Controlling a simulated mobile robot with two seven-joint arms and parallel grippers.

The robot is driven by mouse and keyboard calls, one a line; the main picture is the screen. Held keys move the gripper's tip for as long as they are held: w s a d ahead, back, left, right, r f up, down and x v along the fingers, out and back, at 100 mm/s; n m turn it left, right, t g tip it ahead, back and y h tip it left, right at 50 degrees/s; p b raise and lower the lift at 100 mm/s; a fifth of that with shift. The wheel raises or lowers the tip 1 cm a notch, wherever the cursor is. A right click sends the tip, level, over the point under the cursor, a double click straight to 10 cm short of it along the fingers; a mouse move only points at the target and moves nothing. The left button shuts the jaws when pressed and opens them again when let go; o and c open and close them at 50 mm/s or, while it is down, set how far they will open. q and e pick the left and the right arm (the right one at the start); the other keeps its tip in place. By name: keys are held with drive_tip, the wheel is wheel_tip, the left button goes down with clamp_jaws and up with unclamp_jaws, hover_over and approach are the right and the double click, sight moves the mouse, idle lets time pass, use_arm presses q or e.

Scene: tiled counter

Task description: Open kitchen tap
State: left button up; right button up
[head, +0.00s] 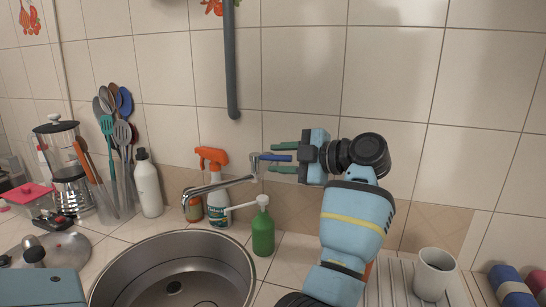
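The kitchen tap (222,184) is mounted on the tiled wall, its chrome spout reaching left over the round metal sink (180,240). A short lever with a blue end (278,158) sticks out to the right from the tap's top. I cannot tell whether a finger touches the lever.
A green soap bottle (263,233) with a white pump stands below the tap, and a spray bottle (217,190) with an orange head stands behind the spout. A white bottle (147,185) is farther left. A white cup (433,272) stands at the right. A grey pipe (230,70) hangs above.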

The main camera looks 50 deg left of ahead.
use_arm(q)
drive_tip(key=shift+x, duration=0.95)
clamp_jaws()
